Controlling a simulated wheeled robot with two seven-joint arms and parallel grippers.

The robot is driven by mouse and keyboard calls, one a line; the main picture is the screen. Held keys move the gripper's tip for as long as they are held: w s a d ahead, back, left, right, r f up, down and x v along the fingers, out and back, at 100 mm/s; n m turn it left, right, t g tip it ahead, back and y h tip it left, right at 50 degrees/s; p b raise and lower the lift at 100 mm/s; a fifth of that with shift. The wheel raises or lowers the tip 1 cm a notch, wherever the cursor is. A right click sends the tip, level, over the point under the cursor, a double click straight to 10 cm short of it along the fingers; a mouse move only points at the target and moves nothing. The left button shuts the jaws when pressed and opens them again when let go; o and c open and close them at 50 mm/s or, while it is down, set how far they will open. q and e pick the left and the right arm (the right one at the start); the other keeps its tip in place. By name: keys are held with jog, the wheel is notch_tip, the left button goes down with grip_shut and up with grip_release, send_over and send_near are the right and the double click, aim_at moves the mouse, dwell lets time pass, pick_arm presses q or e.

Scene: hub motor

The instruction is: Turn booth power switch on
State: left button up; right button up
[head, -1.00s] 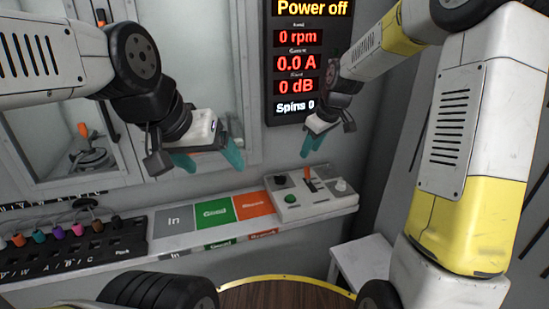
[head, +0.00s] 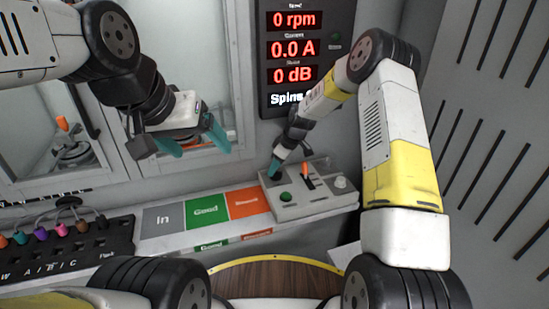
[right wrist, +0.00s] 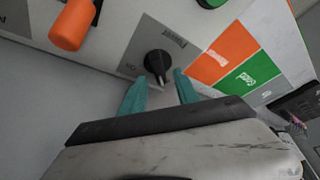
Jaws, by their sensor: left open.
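The black rotary power switch (right wrist: 158,62) sits on a grey labelled plate in the right wrist view, its pale pointer aimed toward my gripper. In the head view my right gripper (head: 277,166) covers it at the back left of the white control box (head: 310,210). My right gripper, also in the right wrist view (right wrist: 160,84), is open, with its teal fingertips on either side of the knob's near end. Whether they touch it I cannot tell. My left gripper (head: 194,143) is open and empty in front of the window.
The box also carries a green button (head: 286,197), an orange lever (head: 306,172) and a white knob (head: 340,182). Left of it are grey, green and orange panels, then a black rack (head: 70,250) with coloured plugs. A display (head: 295,48) reads 0 rpm, 0.0 A, 0 dB.

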jog(key=shift+a+f, duration=0.2)
jog(key=shift+f, duration=0.3)
jog(key=shift+c, duration=0.3)
grip_shut()
